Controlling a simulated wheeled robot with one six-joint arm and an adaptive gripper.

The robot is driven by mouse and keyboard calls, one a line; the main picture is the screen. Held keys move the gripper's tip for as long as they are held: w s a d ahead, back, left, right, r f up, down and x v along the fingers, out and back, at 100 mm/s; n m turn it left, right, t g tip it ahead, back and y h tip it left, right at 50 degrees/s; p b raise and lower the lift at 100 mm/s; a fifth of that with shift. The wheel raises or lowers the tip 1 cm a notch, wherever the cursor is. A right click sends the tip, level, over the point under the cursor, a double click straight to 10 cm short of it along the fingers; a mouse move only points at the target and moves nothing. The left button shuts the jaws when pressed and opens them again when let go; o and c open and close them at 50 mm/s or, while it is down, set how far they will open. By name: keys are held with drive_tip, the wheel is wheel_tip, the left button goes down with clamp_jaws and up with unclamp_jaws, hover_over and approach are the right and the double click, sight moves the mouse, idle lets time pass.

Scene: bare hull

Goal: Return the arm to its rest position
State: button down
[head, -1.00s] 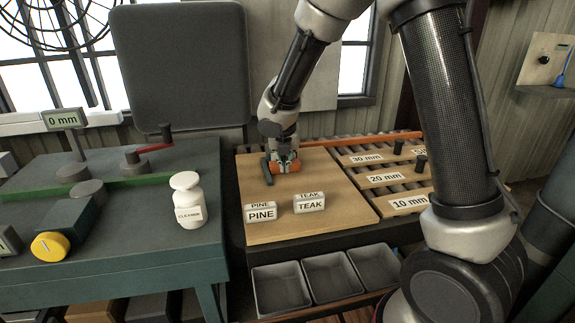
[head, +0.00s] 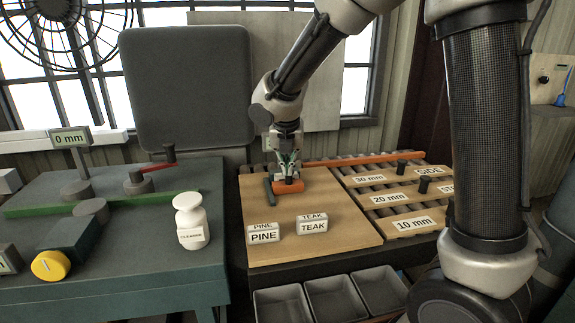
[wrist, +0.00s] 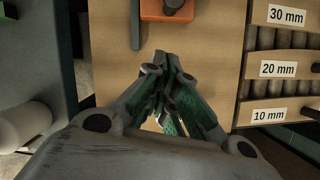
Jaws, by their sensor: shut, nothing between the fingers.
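My gripper (head: 288,172) hangs over the far part of the wooden board (head: 335,229), just above an orange block with a dark knob (head: 291,187). In the wrist view my gripper (wrist: 168,58) has its green-sided fingers together with nothing between them. The orange block (wrist: 165,10) lies beyond the fingertips there, apart from them. My arm comes down to the board from the upper right.
A dark bar (head: 270,191) lies beside the orange block. PINE (head: 262,235) and TEAK (head: 312,225) label blocks stand nearer. A white bottle (head: 190,222) stands on the left bench. Labelled thickness boards (head: 390,198) lie right; grey bins (head: 330,298) sit below.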

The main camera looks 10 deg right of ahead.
drive_tip(key=s+d+r+m, duration=0.3)
drive_tip(key=s+d+m, duration=0.3)
drive_tip(key=s+m, duration=0.3)
drive_tip(key=s+d+r+m, duration=0.3)
drive_tip(key=s+d+m, duration=0.4)
drive_tip(key=s+m, duration=0.3)
drive_tip(key=s+d+r+m+y, duration=0.1)
drive_tip(key=s+d+r+m, duration=0.2)
drive_tip(key=s+d+m, duration=0.4)
drive_tip(key=s+m, duration=0.2)
drive_tip(key=m, duration=0.5)
drive_tip(key=shift+s, duration=0.35)
